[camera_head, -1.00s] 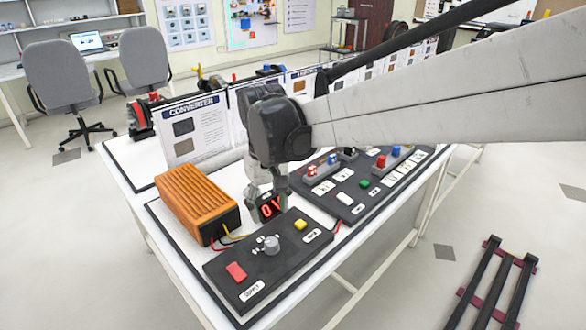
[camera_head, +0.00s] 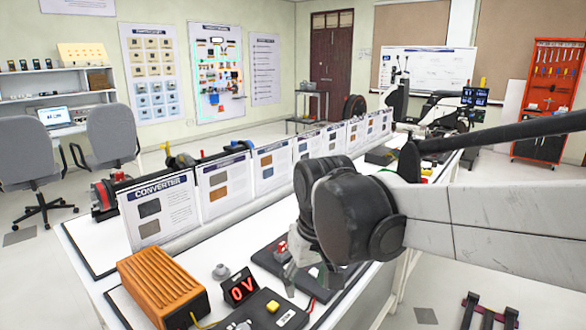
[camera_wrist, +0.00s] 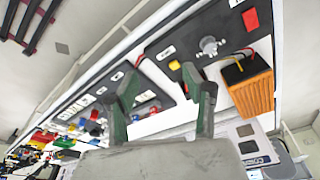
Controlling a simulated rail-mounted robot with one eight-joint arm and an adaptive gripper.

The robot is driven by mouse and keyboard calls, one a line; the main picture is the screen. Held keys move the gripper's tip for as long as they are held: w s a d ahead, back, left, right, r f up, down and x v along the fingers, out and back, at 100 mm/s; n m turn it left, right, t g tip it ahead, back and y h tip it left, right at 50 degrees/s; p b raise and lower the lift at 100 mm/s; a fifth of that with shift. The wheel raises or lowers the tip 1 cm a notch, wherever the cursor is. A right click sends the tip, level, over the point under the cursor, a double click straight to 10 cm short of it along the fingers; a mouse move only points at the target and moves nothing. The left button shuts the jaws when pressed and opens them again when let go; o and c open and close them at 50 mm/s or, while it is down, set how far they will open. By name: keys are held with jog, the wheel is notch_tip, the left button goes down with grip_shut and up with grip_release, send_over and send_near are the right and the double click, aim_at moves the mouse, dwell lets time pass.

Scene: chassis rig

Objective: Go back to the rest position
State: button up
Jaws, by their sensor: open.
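My gripper (camera_head: 292,280) is at the end of my arm, above the bench near the second control panel, in the head view. In the wrist view my gripper (camera_wrist: 170,95) shows two green-grey fingers spread apart with nothing between them. The supply panel (camera_wrist: 180,45) has a red button, a grey knob and a yellow button. Its display (camera_head: 240,288) reads 0 V. An orange ribbed box (camera_head: 160,285) stands to the left of the display. The second panel (camera_head: 262,258) is partly hidden behind my gripper and arm.
The white bench (camera_head: 88,250) runs away toward the back, with a row of upright information cards (camera_head: 220,188) along it. Office chairs (camera_head: 110,140) stand at the left. A dark rail frame (camera_head: 490,310) lies on the floor at the right.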

jog(key=s+d+m+t+p, duration=0.1)
jog(key=s+d+m+t, duration=0.1)
jog(key=s+d, duration=0.4)
jog(key=s+d+m+t+h+p, duration=0.1)
jog(key=s+d, duration=0.4)
jog(key=d, duration=0.6)
jog(key=shift+s+d+m+t, duration=0.3)
jog(key=shift+s+m+t, duration=0.1)
jog(key=shift+m+t, duration=0.45)
